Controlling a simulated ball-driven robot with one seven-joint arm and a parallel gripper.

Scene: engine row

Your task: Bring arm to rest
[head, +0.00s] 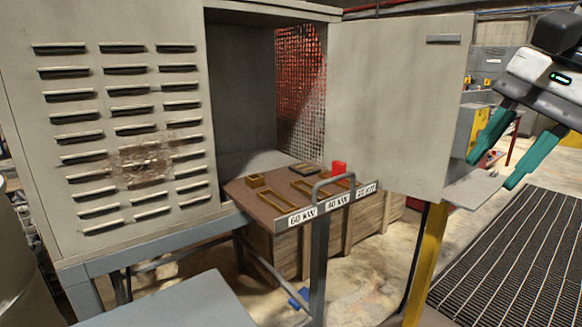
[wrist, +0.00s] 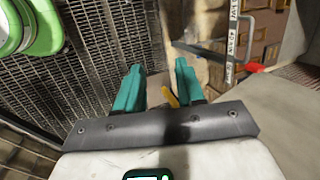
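My gripper (head: 500,158) is at the upper right of the head view, in front of and to the right of the open cabinet door. Its two teal fingers are apart and nothing is between them. In the wrist view my gripper (wrist: 162,90) also shows its fingers spread, with floor and a thin yellow post behind the gap. My arm beyond the wrist is cut off by the right edge of the head view.
A louvred grey cabinet (head: 135,120) stands at left with its door (head: 395,110) swung open. A brown pull-out tray (head: 262,203) with yellow frames and a red block (head: 339,168) juts out. A yellow post (head: 428,262) stands below the door. Black floor grating (head: 510,265) lies at right.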

